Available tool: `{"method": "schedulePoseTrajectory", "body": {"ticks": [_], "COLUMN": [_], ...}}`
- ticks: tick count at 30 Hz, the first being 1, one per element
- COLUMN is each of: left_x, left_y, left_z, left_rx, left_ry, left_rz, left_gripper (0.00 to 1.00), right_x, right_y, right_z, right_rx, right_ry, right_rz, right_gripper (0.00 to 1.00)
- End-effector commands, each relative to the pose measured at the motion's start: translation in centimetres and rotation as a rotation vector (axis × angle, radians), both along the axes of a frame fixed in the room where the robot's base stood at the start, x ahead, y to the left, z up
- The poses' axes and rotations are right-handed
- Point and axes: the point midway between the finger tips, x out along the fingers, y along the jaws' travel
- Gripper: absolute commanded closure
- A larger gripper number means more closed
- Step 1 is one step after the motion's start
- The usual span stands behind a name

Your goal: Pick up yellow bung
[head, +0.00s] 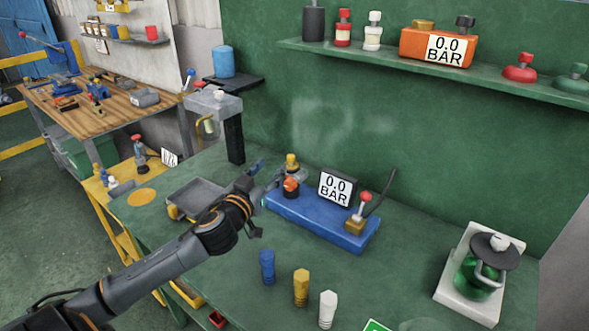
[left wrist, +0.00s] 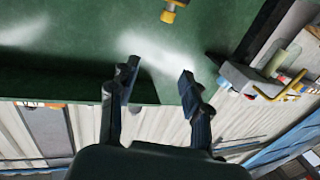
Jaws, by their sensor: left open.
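The yellow bung (head: 301,287) stands upright on the green bench (head: 400,285), between a blue bung (head: 267,266) and a white bung (head: 328,309). My left gripper (head: 264,178) is open and empty. It is farther back than the bung, above the bench beside the left end of the blue test block (head: 322,219). In the left wrist view its two fingers (left wrist: 158,76) are spread apart with nothing between them. A yellow piece (left wrist: 170,13) shows at the top edge there; I cannot tell which part it is. My right gripper is not in view.
The block carries an orange-and-yellow fitting (head: 291,184), a 0.0 BAR display (head: 337,187) and a red-topped lever (head: 363,202). A grey tray (head: 190,199) lies left of it. A green flask on a white base (head: 467,303) stands right. The bench between is clear.

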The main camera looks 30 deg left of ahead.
Motion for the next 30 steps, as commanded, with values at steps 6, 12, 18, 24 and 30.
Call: {"method": "schedulePoseTrajectory", "body": {"ticks": [6, 12, 18, 24, 30], "left_x": [0.0, 0.0, 0.8, 4.0, 7.1], "left_y": [0.0, 0.0, 0.2, 0.8, 1.4], "left_z": [-3.0, -4.9, -5.0, -4.8, -4.9], "left_rx": [0.0, 0.0, 0.0, 0.001, -0.001], "left_ry": [0.0, 0.0, -0.001, -0.003, -0.001], "left_rz": [0.0, 0.0, 0.002, 0.003, 0.002], "left_gripper": [0.52, 0.52, 0.52, 0.52, 0.52], "right_x": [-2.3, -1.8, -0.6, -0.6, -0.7], "right_y": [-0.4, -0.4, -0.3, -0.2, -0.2], "right_z": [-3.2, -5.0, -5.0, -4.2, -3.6], "right_rx": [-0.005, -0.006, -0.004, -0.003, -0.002], "right_ry": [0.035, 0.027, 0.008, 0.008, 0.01], "right_rz": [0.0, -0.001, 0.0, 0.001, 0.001], "right_gripper": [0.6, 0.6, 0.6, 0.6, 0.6]}}
